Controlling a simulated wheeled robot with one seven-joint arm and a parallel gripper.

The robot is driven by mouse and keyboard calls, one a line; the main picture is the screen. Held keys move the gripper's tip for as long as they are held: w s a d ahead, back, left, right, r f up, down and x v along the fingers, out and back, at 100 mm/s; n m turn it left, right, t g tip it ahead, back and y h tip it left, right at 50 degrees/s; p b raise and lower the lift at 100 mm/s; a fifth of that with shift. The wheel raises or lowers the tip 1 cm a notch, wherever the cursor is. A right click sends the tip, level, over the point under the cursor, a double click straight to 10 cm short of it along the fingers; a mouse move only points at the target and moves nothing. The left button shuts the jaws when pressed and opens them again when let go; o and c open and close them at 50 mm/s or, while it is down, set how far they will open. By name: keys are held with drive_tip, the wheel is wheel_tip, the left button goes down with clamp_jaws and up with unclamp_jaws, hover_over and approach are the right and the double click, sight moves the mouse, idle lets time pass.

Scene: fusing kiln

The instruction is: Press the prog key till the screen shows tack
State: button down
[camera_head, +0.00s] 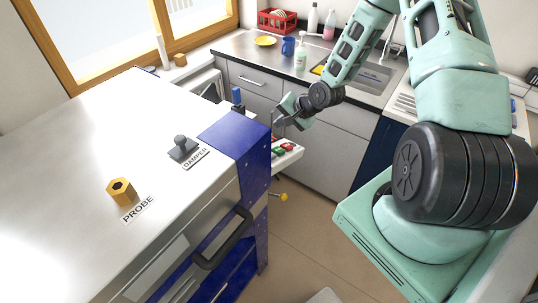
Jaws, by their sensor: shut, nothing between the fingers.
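My gripper (279,121) is shut and empty. It is just beyond the kiln's right far corner, above a white control panel (292,157). The panel juts out from the kiln's blue side and carries small green and red keys (280,150). The gripper looks apart from these keys, though the gap is hard to judge. The lettering on the keys is too small to read, so I cannot tell which one is the prog key. I cannot make out a screen or its text from this angle.
The kiln's steel top (90,130) fills the left, with a damper knob (182,147) and a brass probe fitting (121,190). A black handle (224,240) sticks out in front. A counter with a sink (365,76) stands behind. Open floor (300,240) lies right of the kiln.

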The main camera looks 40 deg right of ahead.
drive_tip(key=b, duration=0.6)
hover_over(273, 155)
drive_tip(key=d, duration=0.2)
drive_tip(key=f, duration=0.4)
drive_tip(key=w+f, duration=0.1)
drive_tip(key=f, duration=0.1)
drive_tip(key=shift+a+f, duration=0.15)
drive_tip(key=shift+a, duration=0.05)
drive_tip(key=shift+s+a+f+b, duration=0.2)
drive_tip(key=shift+a+f+b, duration=0.25)
drive_tip(key=shift+f+b, duration=0.25)
drive_tip(key=shift+f, duration=0.15)
drive_tip(key=shift+a+f, duration=0.15)
drive_tip(key=shift+f, duration=0.15)
drive_tip(key=shift+s+a+f+b, duration=0.15)
drive_tip(key=shift+a+f+b, duration=0.05)
drive_tip(key=shift+f+b, duration=0.25)
idle(1.0)
drive_tip(key=shift+r, duration=0.2)
drive_tip(key=shift+d+r+p, duration=0.35)
drive_tip(key=shift+r+p, duration=0.35)
drive_tip(key=shift+p, duration=0.15)
